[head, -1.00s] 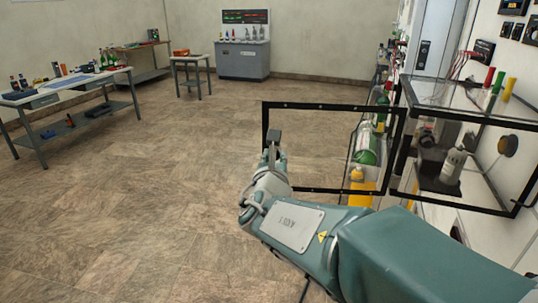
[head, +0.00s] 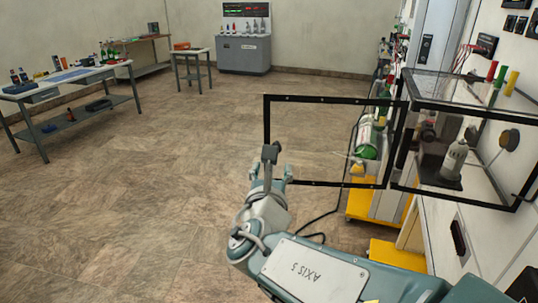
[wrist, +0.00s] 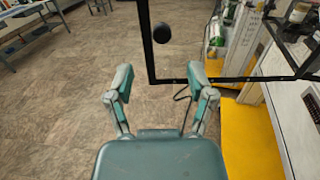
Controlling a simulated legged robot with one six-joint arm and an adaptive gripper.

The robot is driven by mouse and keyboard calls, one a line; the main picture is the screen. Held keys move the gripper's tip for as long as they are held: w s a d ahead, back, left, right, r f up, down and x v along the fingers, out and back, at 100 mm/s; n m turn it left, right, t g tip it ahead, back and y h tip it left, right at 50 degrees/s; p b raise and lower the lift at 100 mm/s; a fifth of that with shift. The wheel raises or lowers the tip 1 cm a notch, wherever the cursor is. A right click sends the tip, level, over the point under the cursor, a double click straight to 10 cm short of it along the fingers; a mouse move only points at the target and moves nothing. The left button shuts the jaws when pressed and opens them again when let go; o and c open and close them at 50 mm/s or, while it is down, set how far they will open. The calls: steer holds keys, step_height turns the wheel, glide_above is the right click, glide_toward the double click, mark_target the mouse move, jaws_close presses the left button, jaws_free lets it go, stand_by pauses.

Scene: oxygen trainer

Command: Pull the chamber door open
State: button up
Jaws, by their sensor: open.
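The chamber (head: 455,90) is a clear box with black edges at the right of the head view. Its door (head: 330,99), a clear panel in a black frame, stands swung out to the left, wide of the chamber's front. The door frame also shows in the wrist view (wrist: 148,50). A dark round knob (wrist: 162,33) sits by the door's free edge; it shows in the head view too (head: 270,153). My gripper (wrist: 160,76) is open and empty. In the wrist view the knob appears beyond the fingertips, apart from them. In the head view my gripper (head: 272,176) is just below the knob.
Inside the chamber stands a grey bottle (head: 454,160). Green-and-white cylinders (head: 368,140) and yellow platforms (head: 365,206) are behind and below the door. A workbench (head: 70,80) and a grey cabinet (head: 243,55) stand farther off. The floor to the left is clear.

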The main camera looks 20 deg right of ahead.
steer(key=v, duration=0.4)
stand_by(0.3)
steer(key=s+d+f+m+g, duration=0.8)
steer(key=s+f+m+g, duration=0.1)
steer(key=m, duration=0.9)
steer(key=s+a+f+m+g+y, duration=0.1)
steer(key=s+a+m+y, duration=0.4)
steer(key=m, duration=0.8)
steer(key=shift+a+f+g+y, duration=0.4)
steer(key=shift+a+f+y, duration=0.15)
steer(key=shift+a+y, duration=0.8)
steer(key=shift+a, duration=0.1)
